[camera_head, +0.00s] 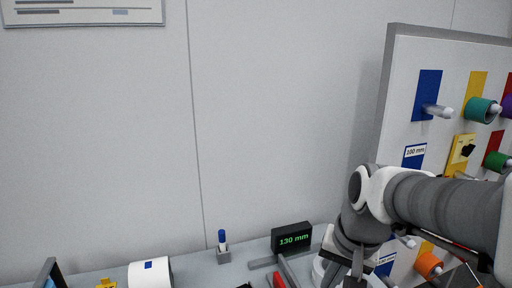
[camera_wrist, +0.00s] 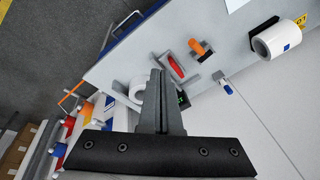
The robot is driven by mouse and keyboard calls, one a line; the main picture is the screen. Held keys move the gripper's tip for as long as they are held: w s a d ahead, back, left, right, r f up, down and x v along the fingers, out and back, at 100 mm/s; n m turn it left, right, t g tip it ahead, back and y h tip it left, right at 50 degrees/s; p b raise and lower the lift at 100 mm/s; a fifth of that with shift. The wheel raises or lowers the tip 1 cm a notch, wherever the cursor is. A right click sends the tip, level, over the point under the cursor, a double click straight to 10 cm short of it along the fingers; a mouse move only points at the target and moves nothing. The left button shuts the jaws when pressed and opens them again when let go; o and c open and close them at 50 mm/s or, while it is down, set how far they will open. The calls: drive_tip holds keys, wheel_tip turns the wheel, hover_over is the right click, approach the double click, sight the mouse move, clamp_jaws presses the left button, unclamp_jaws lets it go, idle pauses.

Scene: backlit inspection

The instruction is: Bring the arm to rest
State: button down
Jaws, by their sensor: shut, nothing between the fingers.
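My gripper (camera_wrist: 156,80) shows in the wrist view with its two dark fingers pressed together and nothing between them. It points over the grey bench (camera_wrist: 130,60). In the head view my arm comes in from the right, bends in front of the pegboard and reaches down to the bench. The gripper's tips are not clear there, at the bottom edge. In the wrist view a white ring or roll (camera_wrist: 136,90) shows just left of the fingers; I cannot tell whether they touch it.
A display reading 130 mm (camera_head: 292,238), a blue marker in a holder (camera_head: 222,242) and a white roll (camera_head: 150,274) stand on the bench. A red-handled tool (camera_wrist: 175,66) and an orange handle (camera_wrist: 197,47) lie near the fingers. A pegboard (camera_head: 400,75) with coloured rolls stands right.

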drive_tip(key=s+r+n+t+h, duration=0.1)
drive_tip(key=s+r+n+t, duration=0.1)
drive_tip(key=s, duration=0.6)
drive_tip(key=r+n, duration=0.1)
drive_tip(key=n, duration=0.1)
drive_tip(key=shift+s+d+r+n+t, duration=0.15)
drive_tip(key=shift+d+r+n+t, duration=0.15)
drive_tip(key=shift+d+t, duration=0.1)
drive_tip(key=shift+a, duration=0.2)
